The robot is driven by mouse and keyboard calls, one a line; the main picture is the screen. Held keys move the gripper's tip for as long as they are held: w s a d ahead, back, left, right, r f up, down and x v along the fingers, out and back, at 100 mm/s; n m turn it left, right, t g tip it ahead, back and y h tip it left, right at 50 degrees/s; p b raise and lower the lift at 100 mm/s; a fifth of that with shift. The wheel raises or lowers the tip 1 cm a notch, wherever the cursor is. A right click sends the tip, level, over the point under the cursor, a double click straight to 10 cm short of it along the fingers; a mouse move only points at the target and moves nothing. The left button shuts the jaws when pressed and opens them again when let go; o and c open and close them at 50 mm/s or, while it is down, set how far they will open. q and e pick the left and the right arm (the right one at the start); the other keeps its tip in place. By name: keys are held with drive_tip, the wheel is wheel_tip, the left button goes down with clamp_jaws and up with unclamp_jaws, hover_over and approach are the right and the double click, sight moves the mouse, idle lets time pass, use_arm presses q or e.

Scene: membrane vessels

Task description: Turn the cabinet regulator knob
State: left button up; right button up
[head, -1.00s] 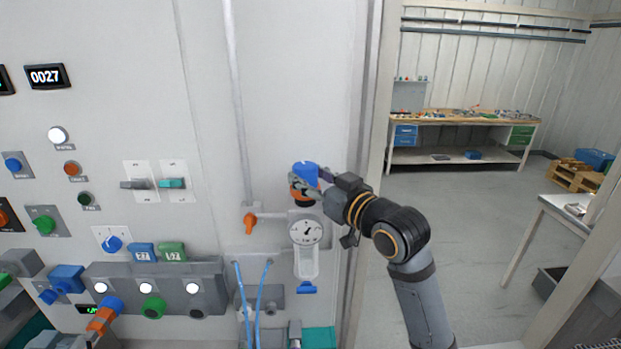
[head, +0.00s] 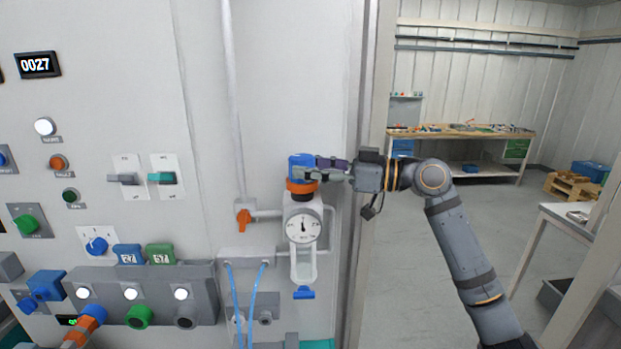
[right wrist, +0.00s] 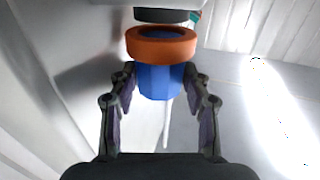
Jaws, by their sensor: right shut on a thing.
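The regulator knob (head: 300,166) is a blue cap above an orange ring (head: 299,187), on top of the regulator with a round dial gauge (head: 302,229) on the cabinet panel. My right gripper (head: 320,168) reaches it from the right, level, with its fingers on the blue cap. In the right wrist view the blue knob (right wrist: 159,82) sits between the two fingers, with the orange ring (right wrist: 160,44) beyond it. The gauge's needle points roughly upward; its reading is too small to tell. My left gripper is not in view.
An orange valve handle (head: 243,219) and pipe sit left of the regulator. Blue hoses (head: 254,292) hang below.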

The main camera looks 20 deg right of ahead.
drive_tip(key=shift+w+n+g+y, duration=0.1)
drive_tip(key=shift+n+g+y, duration=0.3)
drive_tip(key=shift+n+g, duration=0.15)
drive_tip(key=shift+g+b, duration=0.3)
drive_tip(key=shift+g, duration=0.05)
drive_tip(key=o, duration=1.2)
drive_tip(key=shift+c, duration=0.2)
drive_tip(key=shift+s+d, duration=0.2)
drive_tip(key=shift+d, duration=0.3)
drive_tip(key=v, duration=0.7)
